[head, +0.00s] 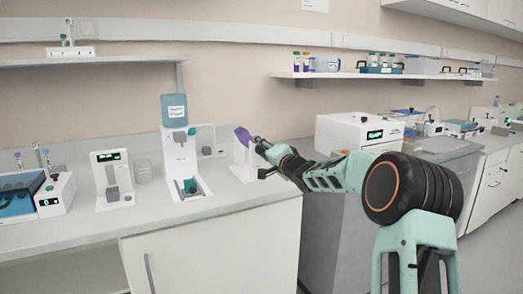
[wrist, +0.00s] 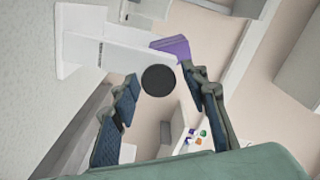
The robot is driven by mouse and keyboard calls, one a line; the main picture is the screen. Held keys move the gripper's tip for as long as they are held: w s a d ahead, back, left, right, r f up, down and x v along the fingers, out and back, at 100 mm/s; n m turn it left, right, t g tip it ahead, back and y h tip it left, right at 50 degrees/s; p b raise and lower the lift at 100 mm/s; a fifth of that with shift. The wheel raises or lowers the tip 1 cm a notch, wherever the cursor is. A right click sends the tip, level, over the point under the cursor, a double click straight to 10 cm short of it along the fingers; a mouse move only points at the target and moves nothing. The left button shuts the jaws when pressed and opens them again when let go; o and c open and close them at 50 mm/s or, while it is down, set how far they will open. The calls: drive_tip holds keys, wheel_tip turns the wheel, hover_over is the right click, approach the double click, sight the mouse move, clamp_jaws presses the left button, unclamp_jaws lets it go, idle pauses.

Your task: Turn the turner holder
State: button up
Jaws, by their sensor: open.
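A white stand (head: 242,166) with a purple piece (head: 243,136) at its top stands near the right end of the left counter; I take it to be the turner holder. In the wrist view, the white stand (wrist: 120,50) appears sideways with the purple piece (wrist: 172,48) at its end. A dark round disc (wrist: 158,80) shows between my fingers, apart from both; I cannot tell what it belongs to. My gripper (head: 262,159) is open, close to the stand's right side; it also shows in the wrist view (wrist: 163,82). Nothing is held.
A shelf (head: 375,75) hangs at the back right. The counter's front strip (head: 215,215) is clear.

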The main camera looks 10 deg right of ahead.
drive_tip(key=shift+c, duration=0.2)
drive_tip(key=c, duration=1)
drive_tip(key=shift+c, duration=0.2)
